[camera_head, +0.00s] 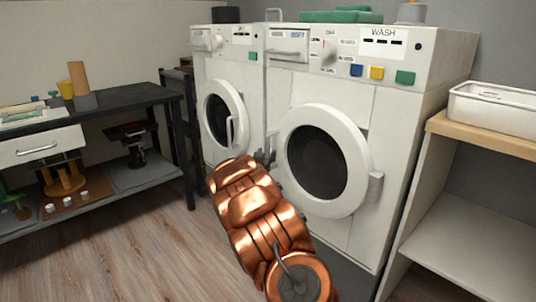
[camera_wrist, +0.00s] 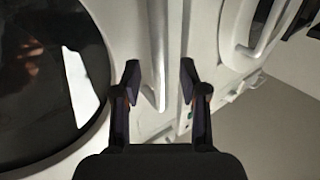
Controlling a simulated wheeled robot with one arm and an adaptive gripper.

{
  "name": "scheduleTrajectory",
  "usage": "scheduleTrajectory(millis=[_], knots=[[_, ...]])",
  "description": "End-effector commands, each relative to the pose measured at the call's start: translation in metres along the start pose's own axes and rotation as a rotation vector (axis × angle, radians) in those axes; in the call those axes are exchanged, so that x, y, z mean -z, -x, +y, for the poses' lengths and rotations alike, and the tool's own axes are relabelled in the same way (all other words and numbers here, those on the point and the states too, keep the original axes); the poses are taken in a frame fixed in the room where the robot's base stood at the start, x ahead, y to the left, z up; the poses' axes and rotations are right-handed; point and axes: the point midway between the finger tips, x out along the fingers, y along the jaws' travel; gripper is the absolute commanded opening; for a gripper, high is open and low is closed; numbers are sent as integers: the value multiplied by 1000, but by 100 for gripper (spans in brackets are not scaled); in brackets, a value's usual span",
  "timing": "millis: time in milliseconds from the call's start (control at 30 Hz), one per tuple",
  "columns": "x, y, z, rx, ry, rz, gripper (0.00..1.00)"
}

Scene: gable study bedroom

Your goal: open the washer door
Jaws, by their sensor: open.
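The white washer (camera_head: 385,140), labelled WASH, stands right of centre in the head view. Its round door (camera_head: 357,150) has a white ring and dark glass and looks shut, with a hinge (camera_head: 375,190) on the right. My gripper (camera_head: 264,158) is at the door's left edge, partly hidden by my copper arm. In the wrist view, the washer door (camera_wrist: 98,20) fills the left side. A pale upright handle bar (camera_wrist: 158,50) runs between the tips of my open gripper (camera_wrist: 160,82), with gaps visible on both sides.
A second white machine (camera_head: 228,75) stands close on the left, its round door handle (camera_head: 230,130) near my gripper; that handle also shows in the wrist view (camera_wrist: 268,30). A dark table (camera_head: 120,97) stands left, a shelf unit (camera_head: 480,136) right. Wooden floor (camera_head: 130,250) is clear.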

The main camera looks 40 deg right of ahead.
Motion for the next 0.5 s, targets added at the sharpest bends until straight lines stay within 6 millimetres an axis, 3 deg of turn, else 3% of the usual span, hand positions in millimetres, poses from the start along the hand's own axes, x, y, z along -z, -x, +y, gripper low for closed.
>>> scheduleTrajectory(millis=[200, 500], knots=[[0, -18, 0, -1, -2, 2, 43], [0, -25, 0, -1, 0, 0, 43]])
